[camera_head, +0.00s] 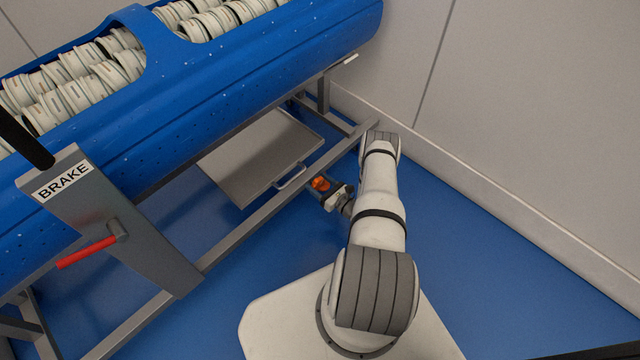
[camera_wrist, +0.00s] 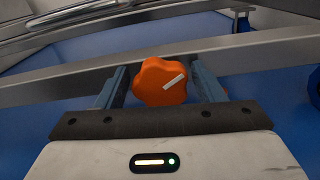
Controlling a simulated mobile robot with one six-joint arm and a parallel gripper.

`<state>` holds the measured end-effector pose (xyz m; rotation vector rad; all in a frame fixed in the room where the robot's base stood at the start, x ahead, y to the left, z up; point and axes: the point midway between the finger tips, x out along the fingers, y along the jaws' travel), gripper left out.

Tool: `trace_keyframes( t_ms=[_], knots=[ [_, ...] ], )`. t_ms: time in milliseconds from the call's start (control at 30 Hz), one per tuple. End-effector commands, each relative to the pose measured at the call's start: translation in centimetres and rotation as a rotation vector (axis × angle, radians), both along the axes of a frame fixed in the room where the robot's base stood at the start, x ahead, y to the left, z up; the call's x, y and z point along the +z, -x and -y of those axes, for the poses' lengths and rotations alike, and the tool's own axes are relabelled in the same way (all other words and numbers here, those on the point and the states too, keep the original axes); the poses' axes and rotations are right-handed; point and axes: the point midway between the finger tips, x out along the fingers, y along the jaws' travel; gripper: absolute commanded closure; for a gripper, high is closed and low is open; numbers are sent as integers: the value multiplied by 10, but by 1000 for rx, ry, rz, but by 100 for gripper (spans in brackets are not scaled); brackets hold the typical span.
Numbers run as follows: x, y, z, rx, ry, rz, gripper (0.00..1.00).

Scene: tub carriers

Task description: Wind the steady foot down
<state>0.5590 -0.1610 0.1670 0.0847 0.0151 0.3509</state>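An orange lobed knob (camera_wrist: 153,82) with a white mark on its top shows in the middle of the wrist view. It appears smaller in the head view (camera_head: 320,183), beside the lower rail of the tub's frame. I take it to be the steady foot's knob; the foot below it is hidden. My gripper (camera_wrist: 160,85) is at the knob, with one finger on its left and one on its right. Narrow gaps seem to show between fingers and knob, so it looks open around it; contact is hard to make out.
A blue tub (camera_head: 200,90) full of pale ring-shaped parts rests on a grey frame (camera_head: 235,238). A plate marked BRAKE (camera_head: 110,215) with a red lever (camera_head: 85,252) stands at left. A metal tray (camera_head: 262,155) is under the tub. A wall (camera_head: 530,100) closes off the right.

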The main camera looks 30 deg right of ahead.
Motion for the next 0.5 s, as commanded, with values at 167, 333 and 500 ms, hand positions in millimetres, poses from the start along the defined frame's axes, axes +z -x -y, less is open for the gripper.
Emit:
trace_keyframes(
  t_ms=[167,333,500],
  knots=[
    [0,0,0,0,0,0,53],
    [0,0,0,-1,0,0,66],
    [0,1,0,-1,2,1,71]
  ],
)
